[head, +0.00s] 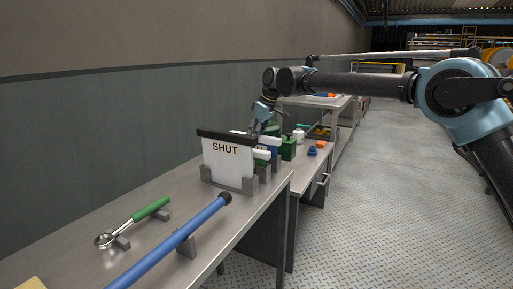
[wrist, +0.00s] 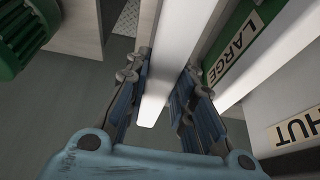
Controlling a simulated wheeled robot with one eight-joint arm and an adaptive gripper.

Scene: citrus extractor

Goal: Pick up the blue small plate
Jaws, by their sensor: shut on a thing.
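The blue small plate (head: 274,142) stands upright on the bench, behind the other plates in the head view. It has a white top edge, and most of its face is hidden. My gripper (head: 254,128) reaches down onto this top edge from above. In the wrist view my gripper (wrist: 165,95) has its two fingers on either side of the white top bar of the blue small plate (wrist: 172,55), shut on it. The plate's blue face does not show there. I cannot tell whether the plate is clear of its holder.
The green LARGE plate (wrist: 235,45) stands close beside the held one, and the SHUT plate (head: 228,162) stands nearer in grey holders. A green-handled ring tool (head: 135,222) and a blue bar (head: 170,243) lie in front. A green object (head: 288,149) stands behind.

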